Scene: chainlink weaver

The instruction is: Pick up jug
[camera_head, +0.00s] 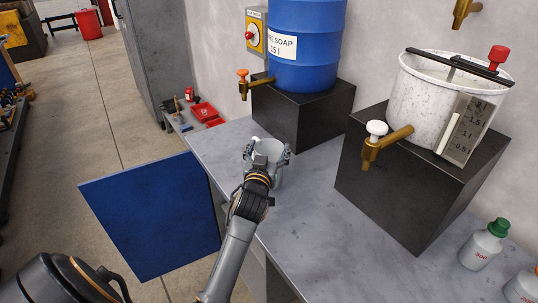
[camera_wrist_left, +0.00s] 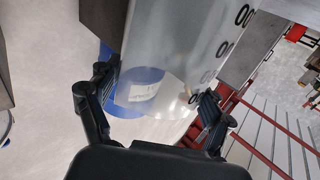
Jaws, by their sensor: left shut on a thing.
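The jug (camera_head: 269,147) is a pale, translucent vessel on the grey worktop, below and in front of the blue soap barrel. My left gripper (camera_head: 267,154) has one finger on each side of it and is shut on it. In the left wrist view the clear jug wall (camera_wrist_left: 172,42), with dark printed marks, fills the space between the two fingers (camera_wrist_left: 158,82). The arm hides part of the jug in the head view, and I cannot tell whether its base touches the worktop. My right gripper is not in view.
The blue barrel (camera_head: 305,45) with a brass tap (camera_head: 255,83) stands on a dark block (camera_head: 300,115). A speckled white tank (camera_head: 425,90) with another tap (camera_head: 384,145) stands on a block at right. Bottles (camera_head: 484,245) stand at lower right. The worktop's front middle (camera_head: 330,240) is clear.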

